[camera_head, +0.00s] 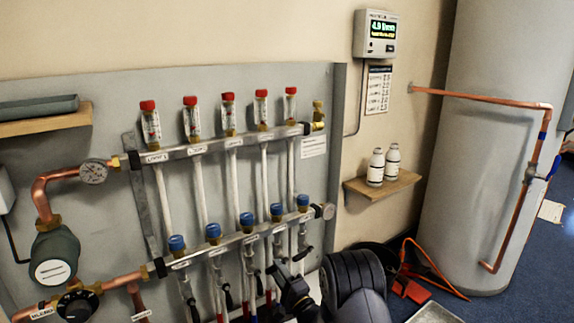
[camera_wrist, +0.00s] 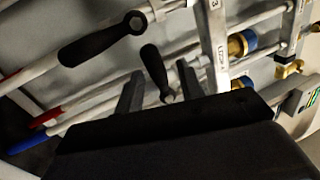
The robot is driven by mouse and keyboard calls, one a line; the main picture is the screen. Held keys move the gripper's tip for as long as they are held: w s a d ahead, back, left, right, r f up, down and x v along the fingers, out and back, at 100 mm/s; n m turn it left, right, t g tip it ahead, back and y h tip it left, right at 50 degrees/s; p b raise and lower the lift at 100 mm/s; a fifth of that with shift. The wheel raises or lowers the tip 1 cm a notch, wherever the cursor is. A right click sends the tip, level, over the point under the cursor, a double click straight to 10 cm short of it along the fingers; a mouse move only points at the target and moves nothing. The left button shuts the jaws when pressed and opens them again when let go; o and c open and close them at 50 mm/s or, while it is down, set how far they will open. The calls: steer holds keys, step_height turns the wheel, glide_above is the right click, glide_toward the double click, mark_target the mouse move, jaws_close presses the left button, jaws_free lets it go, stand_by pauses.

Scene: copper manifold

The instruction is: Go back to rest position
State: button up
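My gripper (camera_head: 284,277) is low at the front of the manifold in the head view, by the lower ends of the white pipes. In the wrist view my gripper (camera_wrist: 159,72) has its two grey fingers apart. A black valve lever (camera_wrist: 154,68) shows between and just beyond the fingers. I cannot tell whether they touch it. A second black lever (camera_wrist: 100,42) lies to the left of the fingers. The copper manifold's upper bar (camera_head: 235,142) carries red-capped flow meters, and its lower bar (camera_head: 235,240) carries blue caps.
A grey tank (camera_head: 485,150) with a copper pipe stands at the right. A small shelf (camera_head: 383,187) holds two white bottles. A red tool with an orange cord (camera_head: 410,285) lies on the floor near a metal tray (camera_head: 433,313). A pump (camera_head: 54,257) is at the left.

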steer(key=shift+x, duration=1.15)
steer(key=shift+n, duration=0.3)
steer(key=p+v, duration=0.3)
steer(key=v, duration=0.8)
steer(key=b+x, duration=0.3)
steer(key=x, duration=0.7)
steer(key=shift+w+a, duration=0.15)
steer(key=shift+w, duration=0.05)
steer(key=shift+w+a, duration=0.15)
steer(key=shift+w, duration=0.1)
steer(key=shift+f+n+g+y, duration=0.2)
steer(key=shift+f+n+y, duration=0.1)
steer(key=shift+n, duration=0.5)
steer(key=shift+f+n+g+y, duration=0.2)
steer(key=shift+n+y, duration=0.1)
steer(key=shift+n, duration=0.5)
